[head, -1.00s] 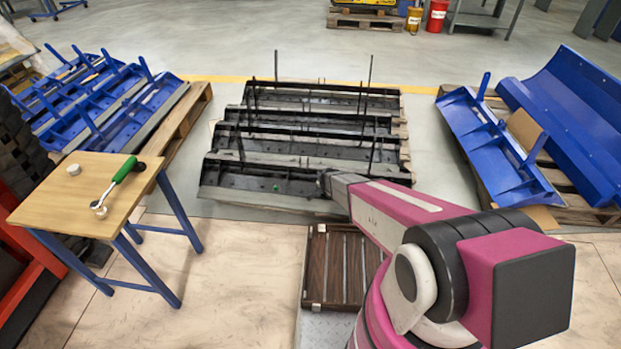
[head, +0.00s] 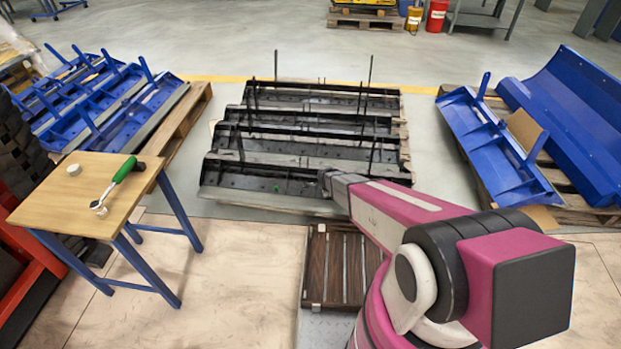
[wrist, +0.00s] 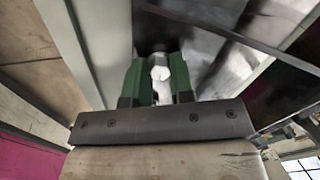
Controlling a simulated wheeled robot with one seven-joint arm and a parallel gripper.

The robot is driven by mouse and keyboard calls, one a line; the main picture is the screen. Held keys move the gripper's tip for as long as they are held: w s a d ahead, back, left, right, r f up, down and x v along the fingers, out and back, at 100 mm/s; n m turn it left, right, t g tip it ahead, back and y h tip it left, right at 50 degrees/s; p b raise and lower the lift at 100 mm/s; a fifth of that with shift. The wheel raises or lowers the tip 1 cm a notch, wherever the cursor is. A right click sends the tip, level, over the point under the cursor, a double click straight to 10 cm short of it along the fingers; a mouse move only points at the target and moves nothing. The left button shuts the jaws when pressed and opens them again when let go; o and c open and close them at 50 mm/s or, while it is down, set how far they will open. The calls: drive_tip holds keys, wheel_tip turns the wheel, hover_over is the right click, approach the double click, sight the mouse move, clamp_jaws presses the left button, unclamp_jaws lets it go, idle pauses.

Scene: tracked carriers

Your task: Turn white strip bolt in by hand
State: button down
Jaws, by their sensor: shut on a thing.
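In the wrist view, my gripper (wrist: 160,85) has two green fingers closed around a small white bolt head (wrist: 159,73). The bolt head shows between the fingertips, against a dark, shiny metal surface (wrist: 205,35). The bolt's shank is hidden, so I cannot tell how deep it sits. In the head view, my arm reaches forward to the near edge of the black carriers (head: 240,178), and my fingers are hidden there.
Blue carriers lie on pallets at left (head: 130,110) and right (head: 500,150). A wooden table (head: 50,205) at left holds a green-handled tool (head: 122,172) and a small white round piece (head: 73,169). A brown slatted platform (head: 340,265) lies beside my arm. Floor between is clear.

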drive_tip(key=m, duration=0.5)
drive_tip(key=m, duration=0.2)
drive_tip(key=shift+m, duration=0.3)
drive_tip(key=m, duration=0.7)
drive_tip(key=c, duration=1.1)
unclamp_jaws()
